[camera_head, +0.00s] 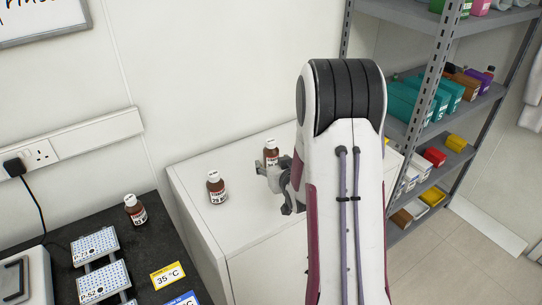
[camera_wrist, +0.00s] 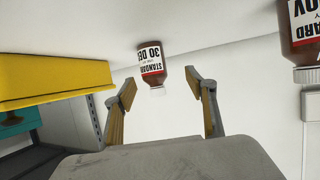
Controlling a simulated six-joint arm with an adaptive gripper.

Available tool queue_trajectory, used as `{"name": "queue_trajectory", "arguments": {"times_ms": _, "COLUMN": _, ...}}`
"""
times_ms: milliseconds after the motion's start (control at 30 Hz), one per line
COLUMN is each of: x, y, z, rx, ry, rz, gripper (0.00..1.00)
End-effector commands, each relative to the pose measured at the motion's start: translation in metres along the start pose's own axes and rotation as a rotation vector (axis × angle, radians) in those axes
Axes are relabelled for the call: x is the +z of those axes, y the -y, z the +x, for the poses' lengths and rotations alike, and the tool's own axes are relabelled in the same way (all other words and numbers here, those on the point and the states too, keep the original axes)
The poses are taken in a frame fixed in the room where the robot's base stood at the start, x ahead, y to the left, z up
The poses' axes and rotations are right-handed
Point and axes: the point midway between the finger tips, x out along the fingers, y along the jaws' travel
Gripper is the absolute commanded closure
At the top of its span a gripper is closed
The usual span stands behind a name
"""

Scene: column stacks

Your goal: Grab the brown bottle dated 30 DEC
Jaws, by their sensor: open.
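In the wrist view, where things appear upside down, a brown bottle (camera_wrist: 154,62) has a white and red label reading STANDARD and 30 DEC. It lies ahead of my gripper (camera_wrist: 161,88), roughly between the two spread fingers and apart from them. A second brown bottle (camera_wrist: 304,35), cut by the right edge, has a label ending in NOV. In the head view my gripper (camera_head: 272,187) is over the white cabinet top, just in front of one brown bottle (camera_head: 271,153), partly hidden behind it. Another brown bottle (camera_head: 217,188) stands to the left. Their labels are too small to read there.
A third brown bottle (camera_head: 135,210) stands on the black bench (camera_head: 150,245) beside sample racks (camera_head: 95,246). A metal shelf (camera_head: 430,75) with boxes stands at the right. A yellow box (camera_wrist: 50,80) shows at the wrist view's left. The white cabinet top (camera_head: 205,160) is otherwise clear.

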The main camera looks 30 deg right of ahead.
Motion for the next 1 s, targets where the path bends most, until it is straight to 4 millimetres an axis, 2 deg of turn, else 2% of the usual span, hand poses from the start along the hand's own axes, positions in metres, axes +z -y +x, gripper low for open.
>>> {"name": "queue_trajectory", "arguments": {"times_ms": 200, "x": 0.013, "y": -0.01, "z": 0.009, "rx": 0.002, "ry": -0.029, "rz": 0.016, "gripper": 0.44}}
{"name": "queue_trajectory", "arguments": {"times_ms": 667, "x": 0.013, "y": -0.011, "z": 0.011, "rx": 0.002, "ry": -0.035, "rz": 0.017, "gripper": 0.44}}
{"name": "queue_trajectory", "arguments": {"times_ms": 1000, "x": 0.013, "y": -0.011, "z": 0.031, "rx": 0.001, "ry": -0.034, "rz": 0.017, "gripper": 0.44}}
